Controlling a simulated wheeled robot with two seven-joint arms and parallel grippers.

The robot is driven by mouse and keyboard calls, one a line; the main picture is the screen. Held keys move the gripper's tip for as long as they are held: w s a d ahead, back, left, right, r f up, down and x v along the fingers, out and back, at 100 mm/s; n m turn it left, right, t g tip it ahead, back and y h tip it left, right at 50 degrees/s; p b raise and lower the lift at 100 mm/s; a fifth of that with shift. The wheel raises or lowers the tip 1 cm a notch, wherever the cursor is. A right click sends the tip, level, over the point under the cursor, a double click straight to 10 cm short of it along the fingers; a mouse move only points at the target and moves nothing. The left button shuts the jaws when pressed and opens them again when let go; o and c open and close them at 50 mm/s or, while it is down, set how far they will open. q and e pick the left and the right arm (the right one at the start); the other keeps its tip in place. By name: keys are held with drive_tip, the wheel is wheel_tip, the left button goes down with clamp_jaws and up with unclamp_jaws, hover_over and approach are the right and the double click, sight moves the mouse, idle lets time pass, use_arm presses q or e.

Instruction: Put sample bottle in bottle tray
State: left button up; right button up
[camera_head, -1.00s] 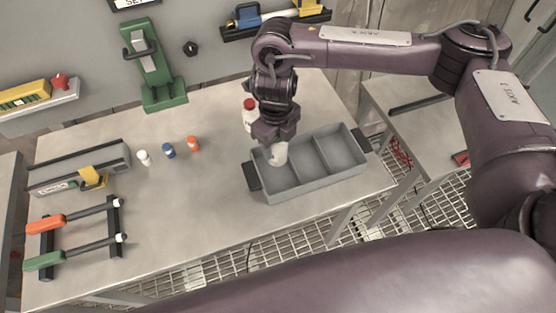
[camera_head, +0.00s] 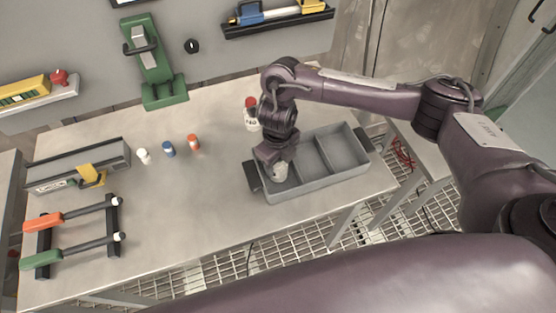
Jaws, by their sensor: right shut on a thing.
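The bottle tray (camera_head: 322,183) is a grey box with compartments and black end handles, on the right part of the metal table. My right gripper (camera_head: 276,164) points down over its left compartment and is shut on a whitish sample bottle (camera_head: 280,173). The bottle's lower part shows inside the left compartment; its top is hidden by the gripper. I cannot tell whether it touches the tray floor. A white bottle with a red cap (camera_head: 251,116) stands on the table behind the tray, partly beside the arm. My left gripper is not in view.
Small bottles with white (camera_head: 143,155), blue (camera_head: 169,149) and orange (camera_head: 193,143) colouring stand on the table's left half. A grey case (camera_head: 80,165) and a rack with orange and green handled tools (camera_head: 75,235) lie further left. The table's middle is clear.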

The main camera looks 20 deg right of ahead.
drive_tip(key=o, duration=1.1)
drive_tip(key=shift+f, duration=0.15)
drive_tip(key=shift+r, duration=0.6)
wheel_tip(320, 180, up, 11)
drive_tip(key=shift+r+p, duration=0.1)
drive_tip(key=shift+p, duration=0.45)
